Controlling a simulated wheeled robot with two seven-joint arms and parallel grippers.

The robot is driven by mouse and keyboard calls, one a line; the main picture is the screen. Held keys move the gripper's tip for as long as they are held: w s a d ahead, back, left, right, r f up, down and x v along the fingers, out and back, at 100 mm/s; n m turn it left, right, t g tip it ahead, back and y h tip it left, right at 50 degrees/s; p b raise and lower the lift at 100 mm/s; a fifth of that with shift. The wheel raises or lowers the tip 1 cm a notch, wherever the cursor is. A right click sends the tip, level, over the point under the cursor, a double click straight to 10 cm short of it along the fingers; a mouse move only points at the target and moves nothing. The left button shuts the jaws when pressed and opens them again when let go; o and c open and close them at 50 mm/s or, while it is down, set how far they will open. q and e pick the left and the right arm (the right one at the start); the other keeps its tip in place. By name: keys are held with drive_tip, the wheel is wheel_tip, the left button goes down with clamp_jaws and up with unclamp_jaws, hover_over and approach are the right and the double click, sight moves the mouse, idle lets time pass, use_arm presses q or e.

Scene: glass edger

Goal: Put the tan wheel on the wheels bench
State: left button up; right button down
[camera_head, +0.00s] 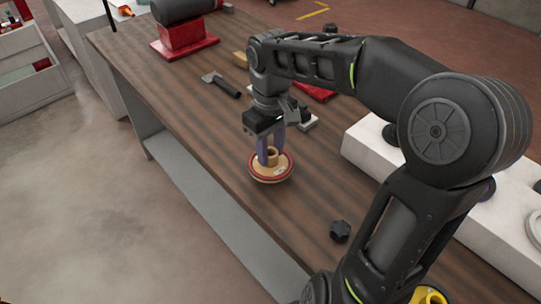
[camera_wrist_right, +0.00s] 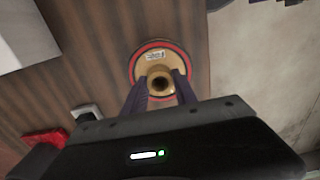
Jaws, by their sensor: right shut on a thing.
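The tan wheel (camera_head: 270,172) has a red ring near its rim and a raised hub with a hole. It lies flat, at or just above the brown wooden bench (camera_head: 215,125), near its front edge; I cannot tell if it touches. My right gripper (camera_head: 271,155) points down with its purple fingers shut on the hub. In the right wrist view the wheel (camera_wrist_right: 160,60) shows with a small label on its face, and the fingers of my right gripper (camera_wrist_right: 160,90) stand on both sides of the hub. My left gripper is not in view.
A hammer (camera_head: 221,84) and a red stand (camera_head: 185,40) lie farther back on the bench. A black knob-like part (camera_head: 340,230) is at the right. A white block (camera_head: 365,143) holds dark parts behind my right arm. Bench wood left of the wheel is clear.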

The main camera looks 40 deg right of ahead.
sight(271, 161)
drive_tip(key=shift+f, duration=1.8)
drive_tip(key=c, duration=1)
unclamp_jaws()
wheel_tip(271, 161, up, 12)
drive_tip(key=p, duration=0.2)
